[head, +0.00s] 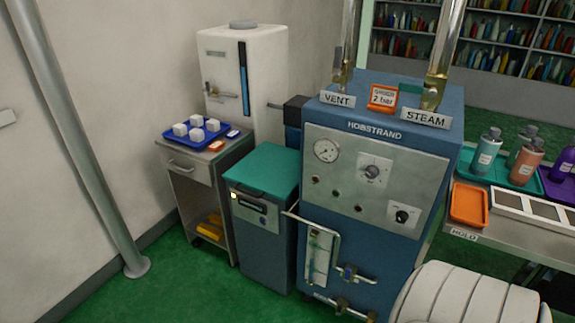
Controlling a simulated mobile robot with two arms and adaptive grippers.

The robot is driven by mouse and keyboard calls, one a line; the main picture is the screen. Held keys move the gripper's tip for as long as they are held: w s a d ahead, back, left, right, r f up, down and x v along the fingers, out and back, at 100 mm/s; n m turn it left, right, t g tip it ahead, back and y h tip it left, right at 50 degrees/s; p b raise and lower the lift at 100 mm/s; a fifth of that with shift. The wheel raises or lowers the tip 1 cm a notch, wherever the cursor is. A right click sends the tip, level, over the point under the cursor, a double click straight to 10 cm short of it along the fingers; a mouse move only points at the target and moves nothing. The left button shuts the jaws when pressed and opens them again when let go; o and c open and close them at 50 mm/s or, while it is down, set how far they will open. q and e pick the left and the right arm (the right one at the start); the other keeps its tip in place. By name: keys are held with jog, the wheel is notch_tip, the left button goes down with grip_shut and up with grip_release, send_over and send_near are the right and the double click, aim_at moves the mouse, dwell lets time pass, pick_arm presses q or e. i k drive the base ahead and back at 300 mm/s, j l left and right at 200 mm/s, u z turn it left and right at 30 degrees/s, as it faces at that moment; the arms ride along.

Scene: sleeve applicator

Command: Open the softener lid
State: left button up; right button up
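A squat dark blue cabinet (254,235) with a teal lid (262,170) stands on the floor left of the large boiler. It looks like the softener, though I can read no label naming it. The lid lies flat and shut on top. A dark handle (250,191) sits at its front edge, above a small display panel (252,208) on the front face. Neither my left nor my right gripper shows in the head view.
A blue boiler (372,180) with gauge, knobs and front pipework stands close on the right. A grey side table (188,165) with a blue tray (180,142) of white cubes stands left, before a white tank (262,80). A bottle table (487,240) is at right.

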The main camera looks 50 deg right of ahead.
aim_at(272, 170)
jog(key=z, duration=1.2)
